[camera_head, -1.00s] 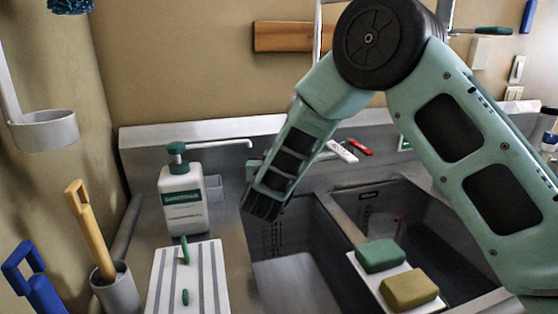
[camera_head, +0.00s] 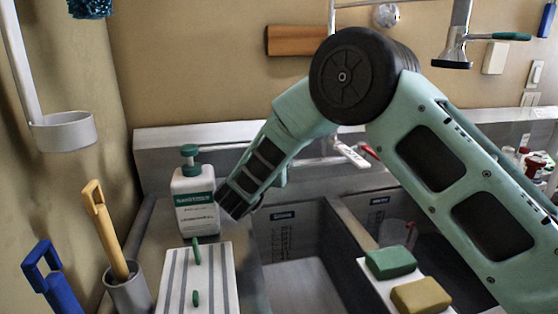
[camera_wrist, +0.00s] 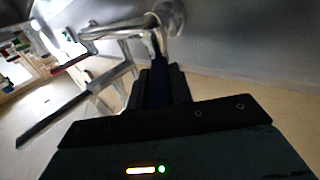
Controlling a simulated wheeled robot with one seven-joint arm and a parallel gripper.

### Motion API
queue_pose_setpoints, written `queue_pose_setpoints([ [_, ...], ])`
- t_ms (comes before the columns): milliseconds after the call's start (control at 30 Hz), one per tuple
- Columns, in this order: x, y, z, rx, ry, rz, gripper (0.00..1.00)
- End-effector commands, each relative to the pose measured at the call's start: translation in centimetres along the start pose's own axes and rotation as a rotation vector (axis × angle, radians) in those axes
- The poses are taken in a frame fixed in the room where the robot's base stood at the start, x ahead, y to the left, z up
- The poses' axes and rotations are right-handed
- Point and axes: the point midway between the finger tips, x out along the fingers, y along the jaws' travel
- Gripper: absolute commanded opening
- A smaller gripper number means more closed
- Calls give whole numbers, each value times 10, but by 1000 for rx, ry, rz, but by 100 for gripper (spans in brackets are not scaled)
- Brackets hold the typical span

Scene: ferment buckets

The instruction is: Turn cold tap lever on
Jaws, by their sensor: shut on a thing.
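In the wrist view my gripper (camera_wrist: 160,88) is shut on a dark blue piece, which looks like the cold tap lever (camera_wrist: 159,68), just below the chrome tap body (camera_wrist: 170,16). A chrome pipe (camera_wrist: 112,33) runs left from the body. In the head view my arm's lower link slopes down and left across the back of the sink; my gripper's fingers and the held lever are hidden there. A white lever (camera_head: 350,155) and part of a red lever (camera_head: 371,153) show just right of this link.
A soap bottle (camera_head: 195,205) stands close left of my arm's end. Green (camera_head: 391,262) and yellow (camera_head: 421,294) sponges rest on the sink divider. A spray head (camera_head: 452,50) hangs upper right. The left basin (camera_head: 295,282) looks clear.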

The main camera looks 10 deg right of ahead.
Motion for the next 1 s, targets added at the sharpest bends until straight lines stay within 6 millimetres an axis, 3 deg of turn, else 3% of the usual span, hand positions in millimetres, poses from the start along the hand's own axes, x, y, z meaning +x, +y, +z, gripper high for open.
queue_pose_setpoints([
  [33,0,0,-1,0,3,0,0],
  [67,0,0,-1,0,3,0,27],
  [133,0,0,-1,0,3,0,44],
  [433,-1,0,0,0,2,-1,44],
  [567,-12,-1,0,1,0,-4,44],
  [1000,-109,-1,2,1,1,-5,44],
])
